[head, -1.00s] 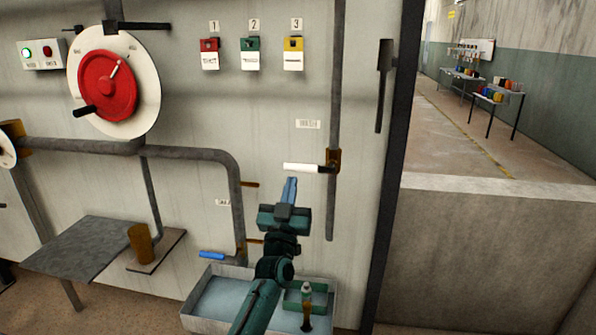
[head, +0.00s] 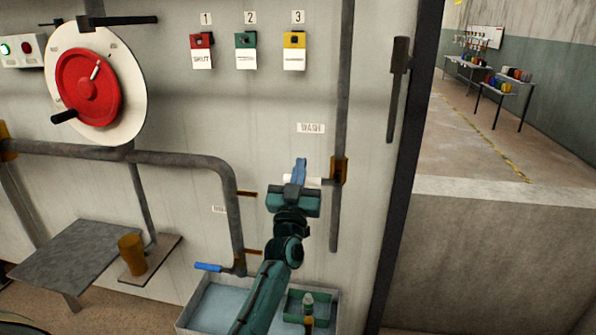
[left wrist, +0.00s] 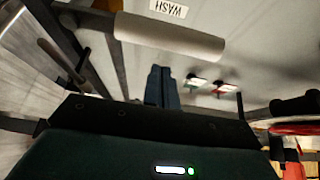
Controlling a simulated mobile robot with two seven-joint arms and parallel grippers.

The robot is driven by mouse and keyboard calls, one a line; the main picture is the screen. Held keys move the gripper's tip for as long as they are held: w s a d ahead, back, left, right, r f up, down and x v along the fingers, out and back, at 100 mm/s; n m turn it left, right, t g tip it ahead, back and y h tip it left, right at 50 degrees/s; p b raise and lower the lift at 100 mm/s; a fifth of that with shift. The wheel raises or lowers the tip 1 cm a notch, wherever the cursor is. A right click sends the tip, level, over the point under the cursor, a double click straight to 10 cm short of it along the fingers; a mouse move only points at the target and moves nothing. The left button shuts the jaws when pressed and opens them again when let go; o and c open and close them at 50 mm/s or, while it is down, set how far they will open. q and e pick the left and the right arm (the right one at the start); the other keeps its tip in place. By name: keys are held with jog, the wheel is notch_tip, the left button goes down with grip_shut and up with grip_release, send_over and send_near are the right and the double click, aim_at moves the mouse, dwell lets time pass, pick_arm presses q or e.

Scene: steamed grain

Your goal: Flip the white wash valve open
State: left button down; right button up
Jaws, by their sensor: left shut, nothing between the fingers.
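The white wash valve handle (head: 314,182) lies level, pointing left from a rusty valve body (head: 339,171) on the vertical pipe, under the WASH label (head: 311,128). My left gripper (head: 299,167) is shut and empty. Its blue fingers cross in front of the handle's left part in the head view and hide some of it. In the left wrist view the handle (left wrist: 170,36) is a thick white bar close above the shut fingertips (left wrist: 163,76). I cannot tell whether they touch. My right gripper is not in view.
A blue-handled valve (head: 208,267) is on the lower pipe. A sink (head: 190,318) lies below, with a green caddy (head: 293,314) in it. A red wheel (head: 88,88) is at upper left. A dark lever (head: 398,90) hangs by the wall's right edge.

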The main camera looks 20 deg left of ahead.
pick_arm(q)
notch_tip(320, 180, down, 3)
jog(key=shift+r+b, duration=0.15)
jog(key=shift+b, duration=0.4)
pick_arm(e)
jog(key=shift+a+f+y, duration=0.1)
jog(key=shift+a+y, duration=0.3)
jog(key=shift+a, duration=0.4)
pick_arm(q)
jog(key=shift+a, duration=0.15)
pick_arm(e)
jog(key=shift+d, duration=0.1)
